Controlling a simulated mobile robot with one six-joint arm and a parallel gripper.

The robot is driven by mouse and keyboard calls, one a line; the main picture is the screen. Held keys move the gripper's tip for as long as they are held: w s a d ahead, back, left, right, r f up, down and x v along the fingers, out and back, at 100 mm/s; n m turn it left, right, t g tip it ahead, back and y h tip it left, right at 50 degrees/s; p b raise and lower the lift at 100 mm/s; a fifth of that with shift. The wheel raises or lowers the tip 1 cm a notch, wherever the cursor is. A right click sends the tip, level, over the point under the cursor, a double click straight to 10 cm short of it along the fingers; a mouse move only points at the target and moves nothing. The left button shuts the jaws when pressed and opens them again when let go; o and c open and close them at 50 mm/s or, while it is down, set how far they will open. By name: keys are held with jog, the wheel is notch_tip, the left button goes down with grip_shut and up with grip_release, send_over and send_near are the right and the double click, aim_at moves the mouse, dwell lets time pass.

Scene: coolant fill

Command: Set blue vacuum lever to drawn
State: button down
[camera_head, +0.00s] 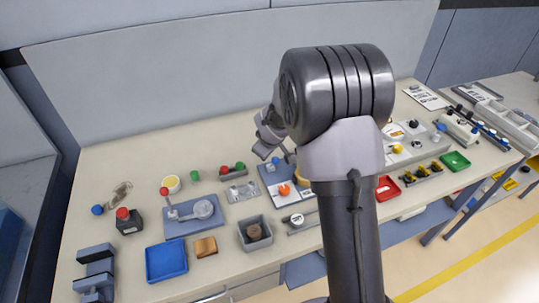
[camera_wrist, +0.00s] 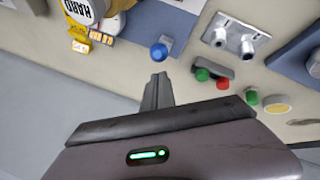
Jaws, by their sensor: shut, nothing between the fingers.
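The blue ball knob (camera_head: 275,160) of a lever shows at the back of a blue-grey plate (camera_head: 270,173), partly near my arm. The knob also shows in the wrist view (camera_wrist: 158,51), just beyond my fingertips, with the plate (camera_wrist: 152,22) behind it. The lever's shaft is mostly hidden, so I cannot tell its setting. My gripper (camera_head: 264,144) hangs above and slightly left of the knob in the head view. In the wrist view the fingers (camera_wrist: 158,80) are together and empty, with a small visible gap to the knob.
A red-knobbed lever device (camera_head: 190,212) stands farther left. My arm hides the bench's middle.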

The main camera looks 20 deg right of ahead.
jog(key=shift+w+f, duration=0.35)
jog(key=shift+w, duration=0.5)
jog(key=shift+r, duration=0.1)
jog(key=a+p+v, duration=0.2)
jog(key=v, duration=0.9)
jog(key=shift+s+p, duration=0.3)
jog(key=shift+s, duration=0.1)
